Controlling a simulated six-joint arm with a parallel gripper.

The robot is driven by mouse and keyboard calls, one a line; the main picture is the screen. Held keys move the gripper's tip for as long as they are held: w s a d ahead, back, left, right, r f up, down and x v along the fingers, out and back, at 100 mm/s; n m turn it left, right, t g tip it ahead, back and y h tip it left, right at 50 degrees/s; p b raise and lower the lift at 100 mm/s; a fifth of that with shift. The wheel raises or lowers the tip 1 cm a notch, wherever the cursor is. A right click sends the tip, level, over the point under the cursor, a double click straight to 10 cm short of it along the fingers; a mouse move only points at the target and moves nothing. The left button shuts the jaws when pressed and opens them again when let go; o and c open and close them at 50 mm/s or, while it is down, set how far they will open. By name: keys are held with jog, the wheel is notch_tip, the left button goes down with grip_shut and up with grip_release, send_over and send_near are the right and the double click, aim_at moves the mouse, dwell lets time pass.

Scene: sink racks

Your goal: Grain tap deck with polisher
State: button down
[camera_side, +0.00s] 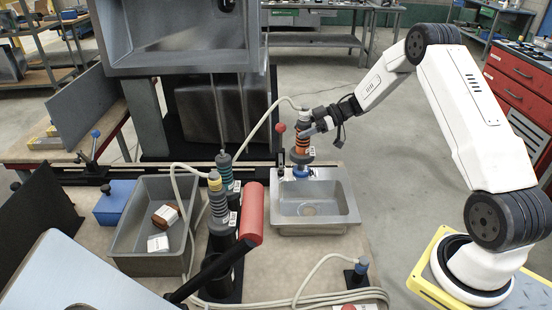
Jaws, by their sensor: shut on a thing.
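My gripper (309,129) is shut on the polisher (302,146), an upright tool with an orange ribbed body and a blue lower part. A pale hose leads from its top. The polisher is at the back edge of the small steel sink (346,204), over the left part of the tap deck (325,174). Its lower end looks at or just above the deck; I cannot tell whether it touches. The polisher hides part of the deck, and the fingertips are small in this view.
Left of the sink stand a teal-ringed tool (224,167), a yellow-ringed tool (217,197) and a red roller (253,212). A grey bin (123,236) holds a brown block and a white block. Hoses cross the bench front. A large steel sink (180,62) hangs behind.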

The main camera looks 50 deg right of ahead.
jog(key=shift+d, duration=0.15)
jog(key=shift+s+d+r, duration=0.1)
jog(key=shift+s+d, duration=0.7)
jog(key=shift+s, duration=0.1)
jog(key=shift+s+d, duration=0.1)
jog(key=shift+d, duration=0.05)
jog(key=shift+s+d+f, duration=0.2)
jog(key=shift+s+d, duration=0.5)
jog(key=shift+s, duration=0.1)
notch_tip(320, 180, up, 7)
dwell(0.8)
jog(key=shift+r, duration=0.25)
